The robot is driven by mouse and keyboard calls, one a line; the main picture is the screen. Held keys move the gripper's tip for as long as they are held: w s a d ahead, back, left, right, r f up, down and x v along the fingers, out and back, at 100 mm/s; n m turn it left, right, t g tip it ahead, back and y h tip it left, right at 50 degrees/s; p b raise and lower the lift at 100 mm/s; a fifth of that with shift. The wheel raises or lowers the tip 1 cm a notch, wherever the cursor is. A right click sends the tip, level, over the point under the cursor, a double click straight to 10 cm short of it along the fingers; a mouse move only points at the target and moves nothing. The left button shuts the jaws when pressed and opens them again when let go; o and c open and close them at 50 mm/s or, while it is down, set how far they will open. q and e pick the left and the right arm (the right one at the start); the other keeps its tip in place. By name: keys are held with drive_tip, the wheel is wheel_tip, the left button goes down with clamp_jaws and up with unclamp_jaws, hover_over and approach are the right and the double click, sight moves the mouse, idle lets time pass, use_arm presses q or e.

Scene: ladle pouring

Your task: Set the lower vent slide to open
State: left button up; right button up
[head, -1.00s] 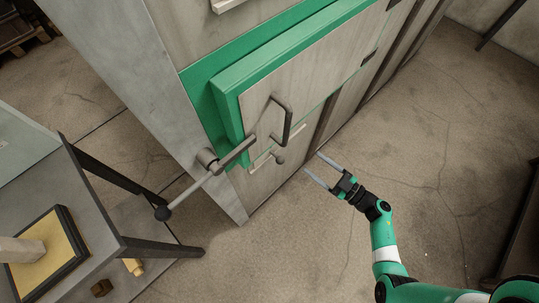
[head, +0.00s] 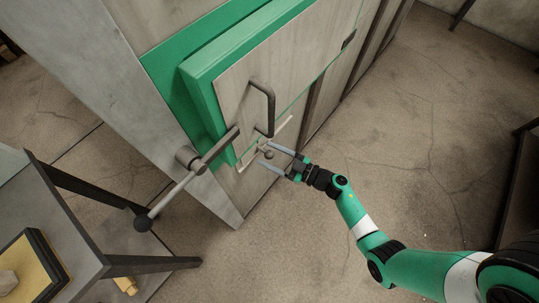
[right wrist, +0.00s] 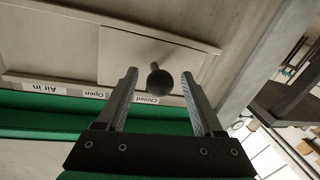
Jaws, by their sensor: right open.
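The lower vent slide is a flat pale plate (right wrist: 125,62) in a frame low on the furnace front, with a dark round knob (right wrist: 159,82) on a short stem. The knob also shows in the head view (head: 269,155). Upside-down labels in the right wrist view read "Air in", "Open" (right wrist: 92,93) and "Closed" (right wrist: 147,99); the knob is beside "Closed". My right gripper (head: 267,154) is open, its fingers on either side of the knob, with gaps visible in the wrist view (right wrist: 160,88). My left gripper is not in view.
A metal table (head: 85,235) stands at the left.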

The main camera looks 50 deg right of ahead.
drive_tip(key=shift+w, duration=0.1)
clamp_jaws()
idle(0.3)
idle(1.1)
